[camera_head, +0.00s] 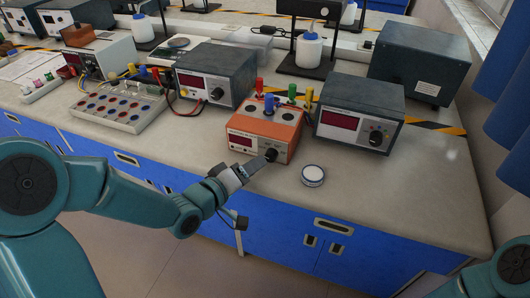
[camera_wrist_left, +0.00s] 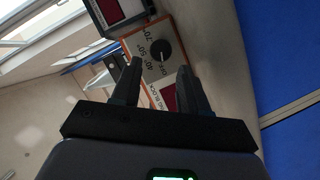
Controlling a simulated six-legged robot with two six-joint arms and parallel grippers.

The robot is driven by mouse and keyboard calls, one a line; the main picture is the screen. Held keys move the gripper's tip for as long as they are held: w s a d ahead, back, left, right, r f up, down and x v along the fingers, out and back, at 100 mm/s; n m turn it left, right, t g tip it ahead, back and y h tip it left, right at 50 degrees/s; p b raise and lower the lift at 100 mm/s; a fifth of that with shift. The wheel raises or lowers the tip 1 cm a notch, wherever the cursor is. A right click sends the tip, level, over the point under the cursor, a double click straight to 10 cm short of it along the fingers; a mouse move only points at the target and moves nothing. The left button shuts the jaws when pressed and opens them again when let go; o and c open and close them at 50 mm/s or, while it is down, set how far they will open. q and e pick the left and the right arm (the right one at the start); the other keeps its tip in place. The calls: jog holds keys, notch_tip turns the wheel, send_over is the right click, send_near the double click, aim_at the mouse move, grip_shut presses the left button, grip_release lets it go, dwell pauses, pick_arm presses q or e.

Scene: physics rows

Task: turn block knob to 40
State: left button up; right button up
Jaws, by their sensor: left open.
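The block unit (camera_head: 265,132) is an orange box with a white front panel and a red display, near the bench's front edge. Its black block knob (camera_head: 271,154) is at the right of the panel.
A small round white-lided dish (camera_head: 313,175) lies right of the unit. Bench front there is clear.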

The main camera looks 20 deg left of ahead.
aim_at(268, 158)
pick_arm(q)
jog(key=x, duration=0.5)
jog(key=shift+w+d+f, duration=0.1)
jog(key=shift+w+f, duration=0.1)
jog(key=shift+w, duration=0.05)
jog(key=c, duration=0.8)
jog(key=shift+o, duration=0.2)
